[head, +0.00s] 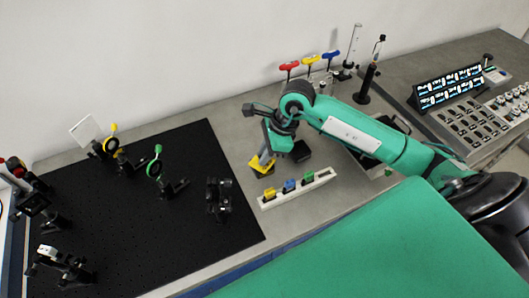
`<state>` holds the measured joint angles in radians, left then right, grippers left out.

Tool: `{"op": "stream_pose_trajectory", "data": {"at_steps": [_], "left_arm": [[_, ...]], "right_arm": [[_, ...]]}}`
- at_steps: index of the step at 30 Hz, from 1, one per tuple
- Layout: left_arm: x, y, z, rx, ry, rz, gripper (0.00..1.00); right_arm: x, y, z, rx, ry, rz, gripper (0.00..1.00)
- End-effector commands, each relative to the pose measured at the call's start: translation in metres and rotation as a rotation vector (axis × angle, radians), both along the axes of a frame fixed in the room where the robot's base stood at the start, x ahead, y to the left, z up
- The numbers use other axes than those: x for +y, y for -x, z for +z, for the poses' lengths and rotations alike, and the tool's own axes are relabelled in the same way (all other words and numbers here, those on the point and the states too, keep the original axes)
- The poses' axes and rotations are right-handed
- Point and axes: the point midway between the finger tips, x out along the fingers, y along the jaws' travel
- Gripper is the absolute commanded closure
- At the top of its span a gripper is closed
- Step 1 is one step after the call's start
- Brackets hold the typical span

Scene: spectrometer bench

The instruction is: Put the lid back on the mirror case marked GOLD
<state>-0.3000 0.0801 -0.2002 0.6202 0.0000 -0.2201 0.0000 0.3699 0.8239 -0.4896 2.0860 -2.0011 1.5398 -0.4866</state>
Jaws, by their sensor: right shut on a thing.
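My right gripper (265,157) reaches down over the bench just right of the black breadboard. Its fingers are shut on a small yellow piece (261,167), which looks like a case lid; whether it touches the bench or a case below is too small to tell. No GOLD marking is readable, so I cannot tell which part is the marked case. My left gripper is not in view.
A white rack (321,182) with yellow, blue and green pieces lies in front of the gripper. The black breadboard (200,143) at left carries several optical mounts. Red, yellow and blue T-handled tools (288,66) stand behind. A control console (470,115) is at right.

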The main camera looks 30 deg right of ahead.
Motion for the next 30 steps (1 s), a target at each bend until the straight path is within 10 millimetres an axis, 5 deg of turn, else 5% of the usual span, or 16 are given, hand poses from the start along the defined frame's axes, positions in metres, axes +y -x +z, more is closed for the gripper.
{"op": "stream_pose_trajectory", "data": {"at_steps": [27,28,30], "left_arm": [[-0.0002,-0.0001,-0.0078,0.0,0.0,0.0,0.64],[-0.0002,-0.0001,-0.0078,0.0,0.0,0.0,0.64],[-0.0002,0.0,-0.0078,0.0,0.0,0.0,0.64]], "right_arm": [[-0.0004,-0.0002,-0.0003,0.0,0.0,0.0,1.0],[-0.0004,-0.0002,-0.0003,0.0,0.0,0.0,0.82],[-0.0004,-0.0002,-0.0003,0.0,0.0,0.0,0.68]]}}
